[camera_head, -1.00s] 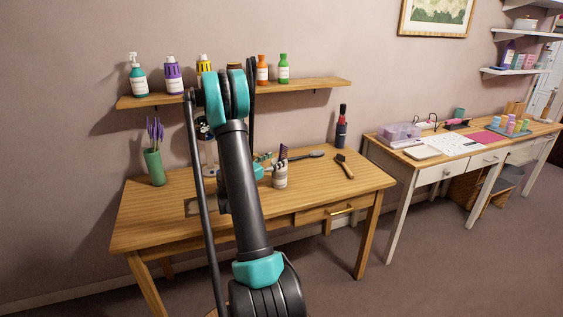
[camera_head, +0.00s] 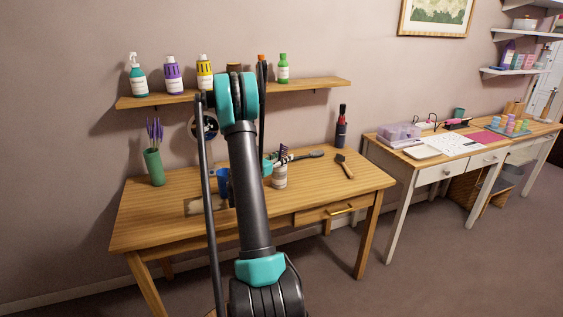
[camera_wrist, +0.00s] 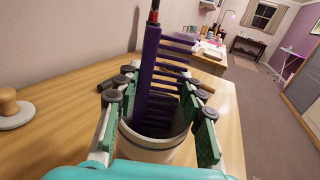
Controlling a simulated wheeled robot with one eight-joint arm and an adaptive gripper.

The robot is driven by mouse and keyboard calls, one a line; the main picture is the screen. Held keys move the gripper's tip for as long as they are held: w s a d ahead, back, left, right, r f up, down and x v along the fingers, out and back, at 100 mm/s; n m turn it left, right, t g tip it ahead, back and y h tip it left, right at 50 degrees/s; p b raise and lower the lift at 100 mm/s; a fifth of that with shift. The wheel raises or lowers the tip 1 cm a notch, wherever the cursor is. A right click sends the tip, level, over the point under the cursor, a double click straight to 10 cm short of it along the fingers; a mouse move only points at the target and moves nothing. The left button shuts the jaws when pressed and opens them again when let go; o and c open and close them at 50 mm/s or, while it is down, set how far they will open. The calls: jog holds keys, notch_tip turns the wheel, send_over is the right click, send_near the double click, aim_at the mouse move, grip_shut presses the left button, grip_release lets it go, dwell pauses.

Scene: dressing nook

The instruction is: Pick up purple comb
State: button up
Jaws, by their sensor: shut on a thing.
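The purple comb (camera_wrist: 153,75) stands upright in a pale cup (camera_wrist: 152,150), with its spine on the left and teeth on the right in the wrist view. In the head view the comb (camera_head: 283,150) shows small above the cup (camera_head: 280,178) on the wooden table. My gripper (camera_wrist: 160,105) has its green-padded fingers on both sides of the comb at the cup's rim, shut on the comb. The exact contact is hard to see. The comb's lower end is hidden inside the cup. In the head view my arm partly hides the gripper (camera_head: 277,160).
A dark brush (camera_head: 344,165) and a long-handled brush (camera_head: 307,155) lie on the table. A blue cup (camera_head: 223,182) stands left of my arm. A green vase (camera_head: 153,167) is at the left, and a shelf (camera_head: 320,84) with bottles is above. The table's front right is clear.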

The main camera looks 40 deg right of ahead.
jog(key=shift+c, duration=0.9)
jog(key=shift+r, duration=0.15)
